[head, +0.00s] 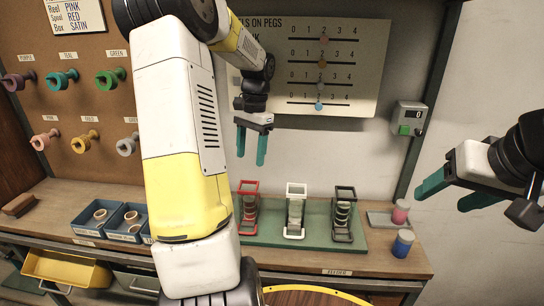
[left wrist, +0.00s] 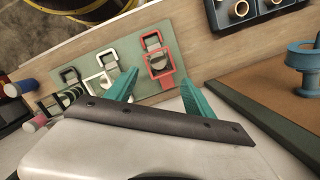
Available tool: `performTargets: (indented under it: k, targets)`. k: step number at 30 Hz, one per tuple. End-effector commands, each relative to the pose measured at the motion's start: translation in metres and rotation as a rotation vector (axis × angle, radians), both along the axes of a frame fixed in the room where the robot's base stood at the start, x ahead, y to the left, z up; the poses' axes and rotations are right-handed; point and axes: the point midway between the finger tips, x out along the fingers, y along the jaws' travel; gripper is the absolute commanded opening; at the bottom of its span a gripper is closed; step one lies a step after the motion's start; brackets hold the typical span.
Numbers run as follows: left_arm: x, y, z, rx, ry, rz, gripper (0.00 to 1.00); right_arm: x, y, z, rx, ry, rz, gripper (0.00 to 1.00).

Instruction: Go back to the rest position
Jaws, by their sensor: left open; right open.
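My left gripper (head: 252,146) hangs above the back of the workbench, in front of the wall and below the left part of the counting board. Its teal fingers are apart with nothing between them; they also show in the left wrist view (left wrist: 160,92). My right gripper (head: 447,194) is at the right edge of the head view, in the air in front of the bare wall. Its teal fingers are spread and empty. Both grippers are clear of the bench. My left arm covers part of the pegboard and bench in the head view.
A green mat (head: 270,232) carries a red (head: 248,186), a white (head: 296,190) and a black frame (head: 344,192). Blue trays (head: 90,230) hold rings at left. Pink (head: 400,212) and blue spools (head: 403,243) stand at right. Spools hang on the pegboard (head: 90,100). A counter box (head: 408,118) is wall-mounted.

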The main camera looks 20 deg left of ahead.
Motion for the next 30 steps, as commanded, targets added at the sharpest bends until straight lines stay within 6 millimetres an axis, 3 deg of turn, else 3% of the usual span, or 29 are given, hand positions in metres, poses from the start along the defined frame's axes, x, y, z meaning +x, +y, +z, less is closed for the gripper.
performTargets:
  k: [6,11,15,21,27,30]
  targets:
    - [-0.001,-0.004,0.010,0.003,-0.011,0.001,0.62,0.000,0.000,0.000,0.000,0.000,0.000,0.62]
    - [-0.019,-0.030,0.039,0.019,-0.089,0.018,0.62,0.000,0.000,0.000,0.000,0.000,0.000,0.62]
    - [-0.053,-0.066,0.072,0.016,-0.220,0.061,0.62,0.000,0.000,0.000,0.000,0.000,0.000,0.62]
    - [-0.111,-0.111,0.102,-0.057,-0.416,0.145,0.62,0.000,0.000,0.000,0.000,0.000,0.000,0.62]
    - [-0.164,-0.144,0.109,-0.190,-0.581,0.232,0.62,0.000,0.000,0.000,0.000,0.000,0.000,0.62]
    - [-0.180,-0.154,0.109,-0.252,-0.633,0.265,0.62,0.000,0.000,0.000,0.000,0.000,0.000,0.62]
